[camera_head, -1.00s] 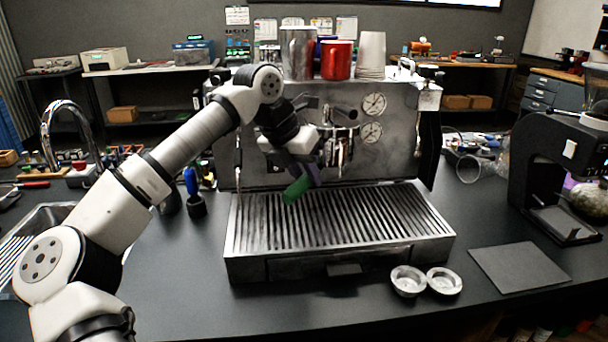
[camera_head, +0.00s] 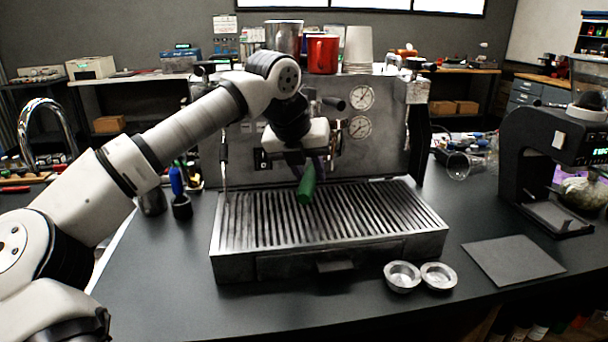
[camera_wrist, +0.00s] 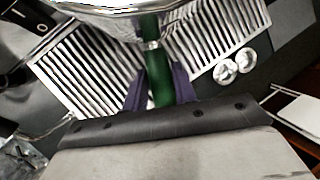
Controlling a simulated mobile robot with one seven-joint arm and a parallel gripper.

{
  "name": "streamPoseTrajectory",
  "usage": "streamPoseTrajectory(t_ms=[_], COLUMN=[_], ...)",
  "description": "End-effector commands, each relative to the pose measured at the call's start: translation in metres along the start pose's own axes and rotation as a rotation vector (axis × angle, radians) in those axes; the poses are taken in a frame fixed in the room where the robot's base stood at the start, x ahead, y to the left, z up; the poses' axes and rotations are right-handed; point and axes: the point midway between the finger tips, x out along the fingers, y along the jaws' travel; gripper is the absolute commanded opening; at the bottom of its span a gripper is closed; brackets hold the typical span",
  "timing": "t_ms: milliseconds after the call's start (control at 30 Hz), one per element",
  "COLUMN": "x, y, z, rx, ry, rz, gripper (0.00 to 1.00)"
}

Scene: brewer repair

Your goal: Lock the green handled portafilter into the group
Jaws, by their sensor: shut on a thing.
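The green handle (camera_head: 306,184) of the portafilter points toward the front, above the drip tray. In the wrist view the green handle (camera_wrist: 157,75) runs between the two purple fingers of my gripper (camera_wrist: 160,92). My gripper (camera_head: 308,170) is shut on it. The shiny round metal at the top of the wrist view (camera_wrist: 135,18) joins the handle's far end. The espresso machine (camera_head: 395,130) stands behind, and my wrist hides most of its group, so I cannot tell how the portafilter sits in it.
The slatted drip tray (camera_head: 420,235) lies below my gripper. Two metal baskets (camera_head: 402,276) sit in front of it, beside a grey mat (camera_head: 512,260). A grinder (camera_head: 540,150) stands at right. A red mug (camera_head: 322,54) and cups stand on the machine.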

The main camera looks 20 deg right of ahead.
Motion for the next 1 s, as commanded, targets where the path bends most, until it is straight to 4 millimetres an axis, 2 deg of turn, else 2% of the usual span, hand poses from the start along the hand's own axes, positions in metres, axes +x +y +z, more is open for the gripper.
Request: streamPoseTrajectory(t_ms=[1000], x=[0.009], y=[-0.035], z=[0.004], rx=[-0.342], ry=[-0.079], rz=[0.139], gripper=[0.00])
